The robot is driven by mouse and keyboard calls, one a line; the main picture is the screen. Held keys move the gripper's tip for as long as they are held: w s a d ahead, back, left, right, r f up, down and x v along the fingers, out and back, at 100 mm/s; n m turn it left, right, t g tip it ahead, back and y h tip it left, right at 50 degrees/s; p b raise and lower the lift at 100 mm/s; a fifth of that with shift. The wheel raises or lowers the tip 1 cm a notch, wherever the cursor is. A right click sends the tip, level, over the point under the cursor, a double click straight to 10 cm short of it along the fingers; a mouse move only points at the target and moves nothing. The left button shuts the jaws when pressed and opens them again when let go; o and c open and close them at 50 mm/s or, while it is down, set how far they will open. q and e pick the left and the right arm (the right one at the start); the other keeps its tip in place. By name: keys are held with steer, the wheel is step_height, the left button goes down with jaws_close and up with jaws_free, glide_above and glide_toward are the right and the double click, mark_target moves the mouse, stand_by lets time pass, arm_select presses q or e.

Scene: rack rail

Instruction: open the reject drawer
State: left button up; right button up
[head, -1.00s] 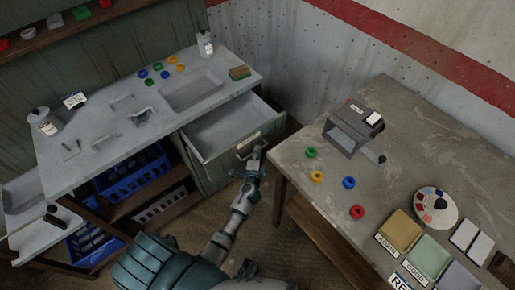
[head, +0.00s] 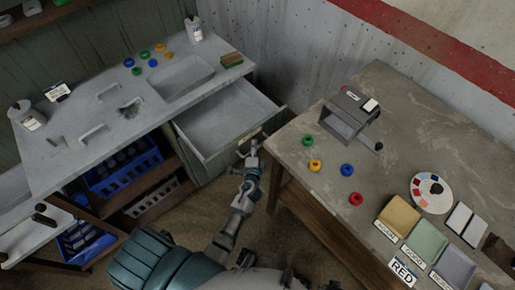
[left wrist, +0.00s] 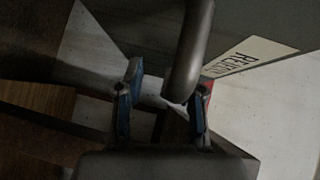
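The reject drawer (head: 222,122) is pulled well out from under the grey workbench at the left, and its empty inside shows in the head view. A pale label on its front, reading "REJECT" (left wrist: 255,57), shows in the left wrist view. The drawer's dark, round handle (left wrist: 192,50) runs between the fingers of my left gripper (left wrist: 162,108). The fingers stand apart, with a gap beside the handle on the left; the right finger looks close to it. In the head view the left gripper (head: 251,150) is at the drawer front. My right gripper is not in view.
A second table (head: 400,130) stands close on the right, its corner near the drawer front. It bears a grey box device (head: 349,117), coloured rings, a palette (head: 431,193) and trays. Blue crates (head: 124,173) sit under the workbench. Floor shows between the tables.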

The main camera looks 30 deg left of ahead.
arm_select(q)
steer(key=shift+d+v, duration=0.4)
steer(key=shift+v, duration=5.75)
steer(key=s+f+n+g+h+p, duration=0.1)
steer(key=s+f+n+g+h, duration=0.25)
steer(key=f, duration=0.65)
steer(key=s+f+n+g+p, duration=0.15)
steer(key=s+f+g, duration=0.25)
steer(key=s+f, duration=0.45)
steer(key=s+f+n+g+h, duration=0.1)
steer(key=s+f+n+g, duration=0.1)
steer(key=s+f, duration=0.4)
steer(key=s+d+f+n+g+h+p, duration=0.1)
steer(key=s+f+g, duration=0.3)
steer(key=s, duration=0.5)
step_height(320, 180, down, 3)
steer(key=shift+d+r+n+h, duration=0.2)
steer(key=shift+d+n+h, duration=0.15)
steer(key=shift+n, duration=0.45)
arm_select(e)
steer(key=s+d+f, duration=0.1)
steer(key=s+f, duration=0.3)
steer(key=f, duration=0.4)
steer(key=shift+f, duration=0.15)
